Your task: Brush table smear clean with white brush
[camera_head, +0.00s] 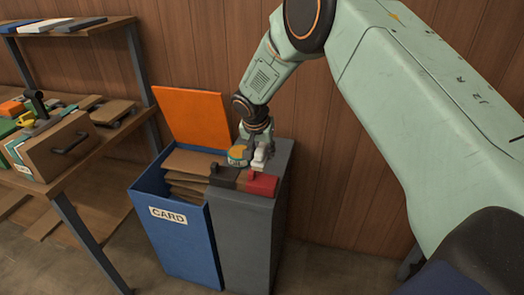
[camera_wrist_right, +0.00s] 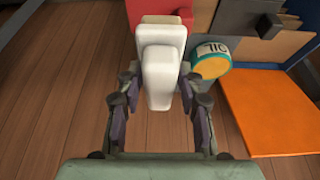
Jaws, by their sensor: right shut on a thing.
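My right gripper (camera_head: 258,138) is above the top of a grey cabinet, pointing down. In the right wrist view its fingers (camera_wrist_right: 160,88) are shut on the white brush (camera_wrist_right: 162,52), one on each side of its narrow part. The brush shows in the head view as a small white shape (camera_head: 262,157) below the fingers, just behind a red block. I cannot tell whether it touches anything. No smear can be made out in either view. My left gripper is out of view.
An oil tin (camera_wrist_right: 210,58) stands close beside the brush. The red block (camera_head: 262,184) and a dark block (camera_head: 222,176) are on the grey cabinet (camera_head: 240,230). A blue card bin (camera_head: 172,240) with an orange lid (camera_head: 192,112) adjoins it. A cluttered wooden shelf (camera_head: 75,165) stands left.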

